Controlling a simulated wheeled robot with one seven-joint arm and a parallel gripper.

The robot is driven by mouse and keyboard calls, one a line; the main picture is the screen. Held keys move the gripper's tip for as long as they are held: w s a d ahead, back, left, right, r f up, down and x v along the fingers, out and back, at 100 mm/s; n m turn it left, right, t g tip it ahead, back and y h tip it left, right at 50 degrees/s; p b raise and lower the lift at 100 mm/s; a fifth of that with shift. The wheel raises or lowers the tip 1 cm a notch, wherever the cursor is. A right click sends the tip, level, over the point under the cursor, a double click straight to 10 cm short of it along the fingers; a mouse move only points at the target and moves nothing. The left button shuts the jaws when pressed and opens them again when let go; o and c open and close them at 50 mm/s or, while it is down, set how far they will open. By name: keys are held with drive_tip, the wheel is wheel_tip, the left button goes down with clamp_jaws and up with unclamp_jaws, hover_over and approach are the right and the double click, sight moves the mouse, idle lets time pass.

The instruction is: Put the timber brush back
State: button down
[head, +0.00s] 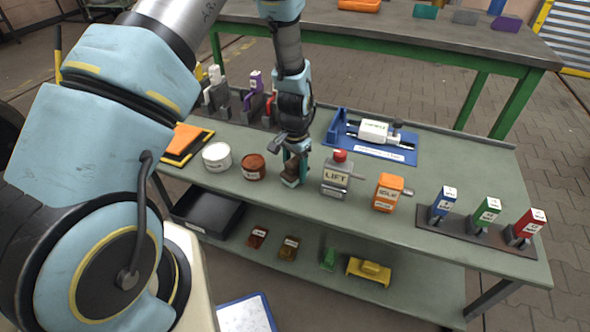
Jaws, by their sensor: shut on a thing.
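My gripper (296,162) points down over the front middle part of the green workbench top. It is shut on a small brownish block-like thing (290,180), which looks like the timber brush. The gripper hides its upper part, and its bristles are too small to make out. It is at or just above the bench top, between a round rust-brown tin (253,167) on the left and a grey box marked LIFT (336,176) on the right. I cannot tell whether it touches the bench.
A white tin (217,157) and orange-black folder (187,144) are left. An orange box (388,192) and a rack (476,228) of coloured handles are right. A blue tray (384,150) lies behind. The lower shelf (330,300) holds a black bin (205,212) and several small parts.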

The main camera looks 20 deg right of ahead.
sight(295, 160)
drive_tip(key=shift+f, duration=0.15)
drive_tip(key=shift+c, duration=0.9)
unclamp_jaws()
wheel_tip(295, 160, up, 12)
drive_tip(key=shift+r, duration=0.15)
drive_tip(key=s+a+r+n, duration=0.1)
drive_tip(key=a+r+n, duration=0.3)
drive_tip(key=a, duration=0.6)
drive_tip(key=s+a+r+n+t, duration=0.1)
drive_tip(key=a+r+n, duration=0.3)
drive_tip(key=a, duration=0.6)
drive_tip(key=s+a+r+n, duration=0.2)
drive_tip(key=a+r+n, duration=0.1)
drive_tip(key=a, duration=0.7)
drive_tip(key=shift+a+r+n+t, duration=0.15)
drive_tip(key=shift+r+n+t, duration=0.2)
drive_tip(key=shift+r, duration=0.3)
